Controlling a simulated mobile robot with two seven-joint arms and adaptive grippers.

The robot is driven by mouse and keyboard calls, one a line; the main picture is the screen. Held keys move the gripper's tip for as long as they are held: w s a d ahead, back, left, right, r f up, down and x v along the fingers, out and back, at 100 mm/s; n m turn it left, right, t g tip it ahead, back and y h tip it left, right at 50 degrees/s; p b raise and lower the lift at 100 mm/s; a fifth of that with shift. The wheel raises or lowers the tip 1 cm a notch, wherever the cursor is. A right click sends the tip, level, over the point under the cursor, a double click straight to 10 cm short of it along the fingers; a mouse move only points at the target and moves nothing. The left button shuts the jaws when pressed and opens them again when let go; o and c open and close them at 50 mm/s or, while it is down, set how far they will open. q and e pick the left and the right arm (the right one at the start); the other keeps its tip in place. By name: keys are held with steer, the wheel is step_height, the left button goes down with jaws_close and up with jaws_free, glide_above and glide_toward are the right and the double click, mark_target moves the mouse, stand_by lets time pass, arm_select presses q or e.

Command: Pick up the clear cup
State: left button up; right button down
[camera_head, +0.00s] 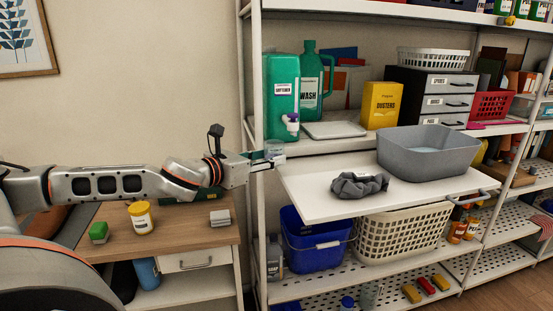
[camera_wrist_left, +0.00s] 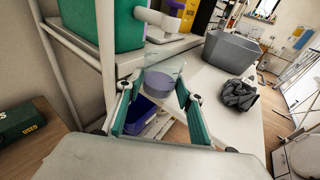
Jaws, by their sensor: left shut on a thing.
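The clear cup (camera_head: 275,148) is small and see-through, at the left end of the shelving in the head view, below the green dispenser's tap. It also shows in the left wrist view (camera_wrist_left: 163,76), with a greyish-purple round area low in it. My left gripper (camera_head: 262,162) reaches in from the left past the shelf post. Its two green-padded fingers (camera_wrist_left: 158,88) are on either side of the cup and shut on it. The cup's lower part is partly hidden in the head view. My right gripper is in neither view.
A white pull-out board (camera_head: 310,205) holds a grey tub (camera_head: 428,150) and a dark crumpled cloth (camera_head: 360,186). The green dispenser (camera_head: 282,108) with its white and purple tap stands above. A white shelf post (camera_head: 257,235) is close to my left gripper.

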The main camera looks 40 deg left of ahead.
arm_select(q)
steer(key=f+b+v, duration=0.1)
steer(key=b+v, duration=0.3)
steer(key=v, duration=0.6)
steer(key=shift+s+f, duration=0.15)
steer(key=shift+f, duration=0.1)
stand_by(1.8)
